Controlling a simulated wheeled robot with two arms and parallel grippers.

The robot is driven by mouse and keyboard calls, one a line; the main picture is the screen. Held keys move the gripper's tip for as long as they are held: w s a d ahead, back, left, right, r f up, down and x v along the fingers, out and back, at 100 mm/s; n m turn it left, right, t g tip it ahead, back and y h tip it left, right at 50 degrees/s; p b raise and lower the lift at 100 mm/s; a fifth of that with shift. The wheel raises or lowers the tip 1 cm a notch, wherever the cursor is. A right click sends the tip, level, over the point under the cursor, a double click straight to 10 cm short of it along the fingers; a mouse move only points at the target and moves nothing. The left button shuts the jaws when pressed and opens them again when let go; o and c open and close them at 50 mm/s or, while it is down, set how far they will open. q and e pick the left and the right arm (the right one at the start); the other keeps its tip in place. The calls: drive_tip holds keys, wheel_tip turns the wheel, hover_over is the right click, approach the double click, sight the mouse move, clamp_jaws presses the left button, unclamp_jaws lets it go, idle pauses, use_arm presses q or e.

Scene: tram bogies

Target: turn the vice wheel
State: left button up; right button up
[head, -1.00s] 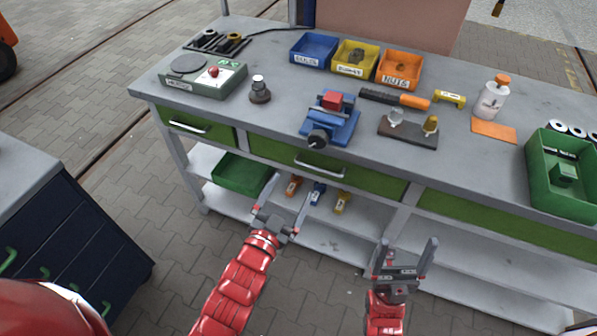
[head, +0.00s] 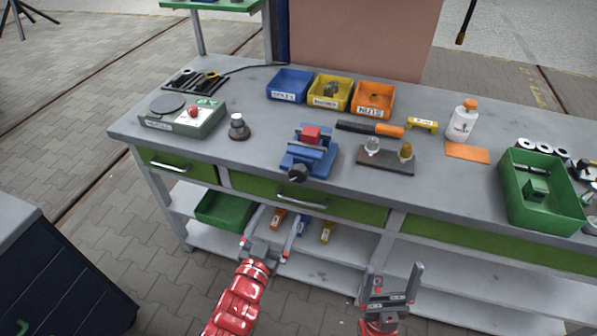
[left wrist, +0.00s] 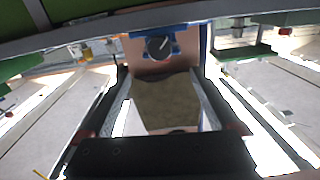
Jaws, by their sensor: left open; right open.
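The blue vice (head: 309,158) with a red block in its jaws stands on the bench near its front edge. Its dark vice wheel (head: 298,174) faces the front. My left gripper (head: 281,222) is open and empty, in front of the bench, below and slightly left of the wheel, apart from it. In the left wrist view a dark round wheel (left wrist: 158,47) with a pale line shows beyond the open fingers, against blue; it looks like the vice wheel. My right gripper (head: 392,272) is open and empty, lower right, in front of the shelves.
The grey bench top (head: 240,165) has green drawers with a handle (head: 302,200) under its front edge. Right of the vice are a block with two knobs (head: 385,160) and an orange-handled tool (head: 385,130). Bins stand behind. A dark cabinet (head: 60,275) stands at left.

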sight(297, 177)
use_arm(q)
drive_tip(key=p+x, duration=0.3)
drive_tip(key=x, duration=1.1)
drive_tip(key=shift+w+d, duration=0.1)
drive_tip(key=shift+w, duration=0.15)
drive_tip(key=shift+w+d, duration=0.15)
drive_tip(key=shift+w, duration=0.3)
drive_tip(key=c, duration=1.4)
drive_tip(key=shift+f, duration=0.1)
